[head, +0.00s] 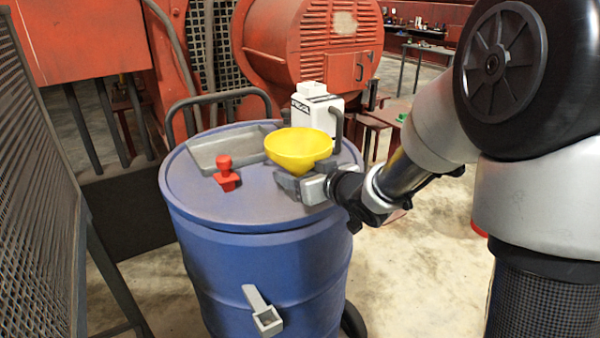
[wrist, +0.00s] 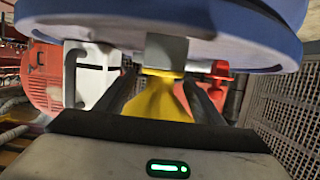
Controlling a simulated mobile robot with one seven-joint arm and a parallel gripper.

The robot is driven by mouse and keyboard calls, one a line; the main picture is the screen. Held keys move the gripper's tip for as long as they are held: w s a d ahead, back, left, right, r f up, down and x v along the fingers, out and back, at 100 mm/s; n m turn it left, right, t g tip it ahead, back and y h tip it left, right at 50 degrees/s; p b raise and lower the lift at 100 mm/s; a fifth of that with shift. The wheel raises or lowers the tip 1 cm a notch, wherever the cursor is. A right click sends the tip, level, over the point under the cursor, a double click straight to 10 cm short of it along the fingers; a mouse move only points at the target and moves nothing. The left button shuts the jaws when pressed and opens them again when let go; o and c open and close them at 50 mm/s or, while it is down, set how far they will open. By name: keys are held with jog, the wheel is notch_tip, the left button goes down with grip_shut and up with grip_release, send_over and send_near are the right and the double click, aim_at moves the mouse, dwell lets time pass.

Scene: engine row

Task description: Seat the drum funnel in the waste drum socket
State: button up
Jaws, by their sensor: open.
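A yellow drum funnel (head: 298,148) stands upright, wide mouth up, over the lid of the blue waste drum (head: 262,255). My gripper (head: 292,187) is low beside it at the lid's right side. In the upside-down wrist view, my open gripper (wrist: 163,82) has one finger on each side of the funnel's narrowing body (wrist: 162,98), with gaps showing. The funnel's narrow end meets a grey block (wrist: 166,50) at the lid, which looks like the socket. Whether the spout is fully inside it is hidden.
On the lid are a red knobbed piece (head: 226,175), a grey tray (head: 215,150) and, behind the funnel, a white container (head: 318,108). A grey bracket (head: 262,312) is on the drum's front. A mesh panel (head: 35,190) stands left; open floor (head: 430,270) lies right.

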jog(key=b+v, duration=0.1)
jog(key=v, duration=1.6)
jog(key=shift+r+b, duration=0.2)
jog(key=shift+b, duration=0.1)
jog(key=shift+s+d, duration=0.1)
jog(key=s+d+r+m+h+p, duration=0.2)
jog(key=d+r+m+h+p, duration=0.45)
jog(key=d+r+h, duration=0.5)
jog(key=s+a+f+g+y+p, duration=0.1)
jog(key=s+a+g+p, duration=0.1)
jog(key=s, duration=0.6)
jog(key=s+a+f+g+y+p, duration=0.1)
jog(key=s+a+g+y+p, duration=0.1)
jog(key=s, duration=0.5)
jog(key=g+p, duration=0.1)
jog(key=g, duration=0.1)
jog(key=shift+s+f+g, duration=0.3)
jog(key=shift+s, duration=0.1)
